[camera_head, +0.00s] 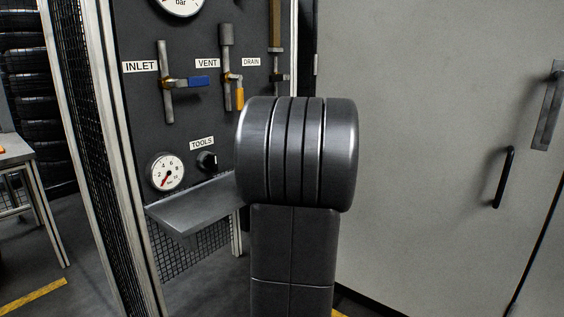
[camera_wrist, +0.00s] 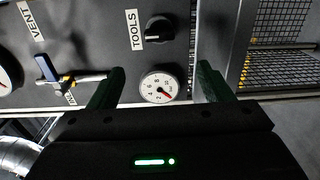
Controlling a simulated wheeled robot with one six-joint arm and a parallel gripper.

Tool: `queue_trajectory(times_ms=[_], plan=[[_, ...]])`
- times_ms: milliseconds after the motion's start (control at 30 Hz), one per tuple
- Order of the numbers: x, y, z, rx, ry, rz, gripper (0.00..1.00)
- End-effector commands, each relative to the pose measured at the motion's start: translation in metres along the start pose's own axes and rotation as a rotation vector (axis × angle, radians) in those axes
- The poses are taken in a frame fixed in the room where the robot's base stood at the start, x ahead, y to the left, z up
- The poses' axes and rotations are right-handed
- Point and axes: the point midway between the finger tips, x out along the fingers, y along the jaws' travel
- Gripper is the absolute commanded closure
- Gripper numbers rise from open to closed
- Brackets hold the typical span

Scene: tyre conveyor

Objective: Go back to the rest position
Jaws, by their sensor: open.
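My gripper (camera_wrist: 161,68) shows in the wrist view as two dark green fingers set wide apart. It is open, with nothing between the fingers. Beyond it is the dark valve panel (camera_wrist: 95,25), seen tilted. The small white gauge (camera_wrist: 160,88) appears in the gap between the fingers, with the black TOOLS knob (camera_wrist: 158,30) above it. In the head view my arm's large dark joint fills the middle and the gripper is hidden. The panel (camera_head: 215,125) stands behind and left of my arm.
The panel has a blue INLET handle (camera_head: 185,82), a yellow VENT handle (camera_head: 240,98) and a grey shelf (camera_head: 195,207) below. A grey cabinet door (camera_head: 430,150) with a black handle (camera_head: 503,177) fills the right. Stacked tyres (camera_head: 35,100) and a table (camera_head: 15,150) are at far left.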

Motion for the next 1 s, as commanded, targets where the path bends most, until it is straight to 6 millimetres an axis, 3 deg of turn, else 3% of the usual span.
queue_trajectory(times_ms=[267,767,1000], plan=[[0.042,-0.003,-0.001,-0.001,0.004,0.000,0.27],[0.141,-0.001,-0.001,0.005,0.002,0.001,0.27],[0.137,0.007,0.001,0.240,0.000,-0.002,0.27]])
